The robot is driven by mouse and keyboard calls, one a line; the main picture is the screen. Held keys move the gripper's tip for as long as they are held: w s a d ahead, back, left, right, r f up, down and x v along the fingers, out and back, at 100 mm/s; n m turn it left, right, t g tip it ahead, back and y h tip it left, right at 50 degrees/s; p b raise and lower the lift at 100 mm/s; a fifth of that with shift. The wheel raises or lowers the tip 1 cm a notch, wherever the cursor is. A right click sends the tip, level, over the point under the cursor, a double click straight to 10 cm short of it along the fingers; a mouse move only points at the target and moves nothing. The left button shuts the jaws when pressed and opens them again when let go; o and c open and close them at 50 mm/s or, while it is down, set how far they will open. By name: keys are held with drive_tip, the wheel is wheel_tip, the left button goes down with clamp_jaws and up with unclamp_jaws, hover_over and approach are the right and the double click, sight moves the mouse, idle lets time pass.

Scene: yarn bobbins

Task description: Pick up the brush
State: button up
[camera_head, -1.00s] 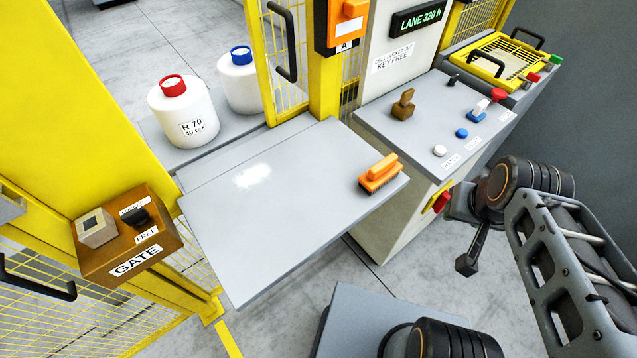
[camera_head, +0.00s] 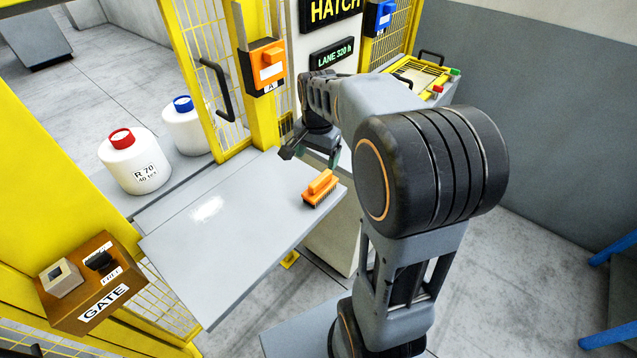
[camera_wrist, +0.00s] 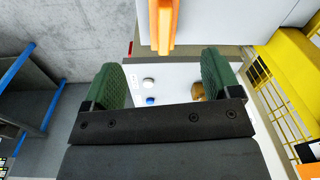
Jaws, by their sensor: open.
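The orange brush (camera_head: 320,189) lies on the grey shelf (camera_head: 225,250), near its right corner, bristles down. My gripper (camera_head: 311,157) is over the back right part of the shelf, just above and behind the brush. It is open and empty. In the wrist view the two green fingers of my gripper (camera_wrist: 164,75) stand wide apart. An orange part of the brush (camera_wrist: 162,25) shows beyond them at the top middle, cut off by the frame edge. I cannot tell the exact height of the fingers over it.
Two white bobbins, red-capped (camera_head: 134,165) and blue-capped (camera_head: 187,128), stand left behind the shelf. A brown GATE box (camera_head: 85,290) is at the left. The yellow mesh fence (camera_head: 210,60) and the orange box (camera_head: 263,66) rise close behind. A button panel (camera_wrist: 175,90) shows between the fingers.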

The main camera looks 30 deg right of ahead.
sight(320, 177)
drive_tip(key=shift+w+d+f+m+g+p, duration=0.35)
drive_tip(key=shift+w+d+f+m, duration=0.6)
drive_tip(key=shift+w+m, duration=0.2)
wheel_tip(320, 177, down, 6)
drive_tip(key=shift+w+f+p, duration=0.1)
drive_tip(key=shift+f+p, duration=0.15)
drive_tip(key=shift+p, duration=0.05)
drive_tip(key=shift+d+f+p, duration=0.15)
drive_tip(key=shift+f+p, duration=0.7)
drive_tip(key=shift+f, duration=2.2)
drive_tip(key=c, duration=1.1)
drive_tip(key=shift+w+r, duration=0.1)
drive_tip(key=shift+r, duration=0.05)
